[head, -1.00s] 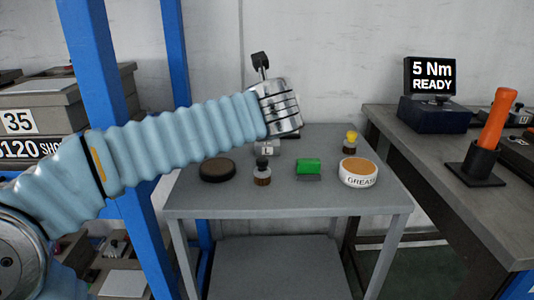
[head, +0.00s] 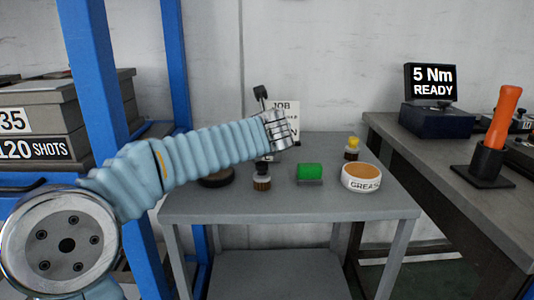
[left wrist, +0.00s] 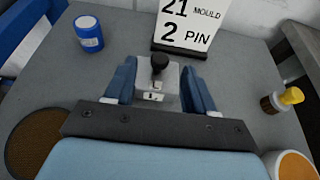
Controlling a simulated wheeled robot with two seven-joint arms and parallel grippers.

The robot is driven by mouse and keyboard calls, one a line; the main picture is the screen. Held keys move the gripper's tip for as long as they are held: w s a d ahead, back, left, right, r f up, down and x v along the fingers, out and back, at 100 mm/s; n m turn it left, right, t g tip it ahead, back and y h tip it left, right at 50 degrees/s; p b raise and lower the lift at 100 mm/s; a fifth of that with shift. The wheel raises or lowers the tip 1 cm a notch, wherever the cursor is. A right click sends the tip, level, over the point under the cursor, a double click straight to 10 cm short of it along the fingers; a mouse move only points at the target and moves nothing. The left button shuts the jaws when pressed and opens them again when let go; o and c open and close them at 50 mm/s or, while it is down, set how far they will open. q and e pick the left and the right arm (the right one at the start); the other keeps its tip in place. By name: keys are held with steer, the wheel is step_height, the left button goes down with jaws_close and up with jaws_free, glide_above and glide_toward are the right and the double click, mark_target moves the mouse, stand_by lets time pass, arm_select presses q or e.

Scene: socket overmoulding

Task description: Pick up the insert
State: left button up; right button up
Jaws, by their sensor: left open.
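The insert looks like a pale metal block with a black knob on top and small letter labels on its front. In the left wrist view the insert (left wrist: 157,84) stands on the grey table, framed between the two blue fingers of my left gripper (left wrist: 158,82). The gripper is open, with a gap showing on both sides of the block. How far down the fingers reach beside it I cannot tell. In the head view the fingers are hidden behind my silver wrist, and the insert is mostly hidden there too. My right gripper is not in view.
A job card (left wrist: 190,22) stands just behind the insert. Around it on the table are a blue jar (left wrist: 89,34), a yellow-capped bottle (head: 352,149), a green block (head: 310,172), a dark-capped bottle (head: 262,180), a brown disc (left wrist: 36,143) and a grease tin (head: 361,180). The table front is clear.

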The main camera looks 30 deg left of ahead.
arm_select(q)
steer(key=x, duration=0.3)
steer(key=shift+w+a+f, duration=0.15)
steer(key=shift+w+f, duration=0.05)
steer(key=shift+f, duration=0.1)
steer(key=shift+c, duration=0.5)
jaws_close()
stand_by(0.6)
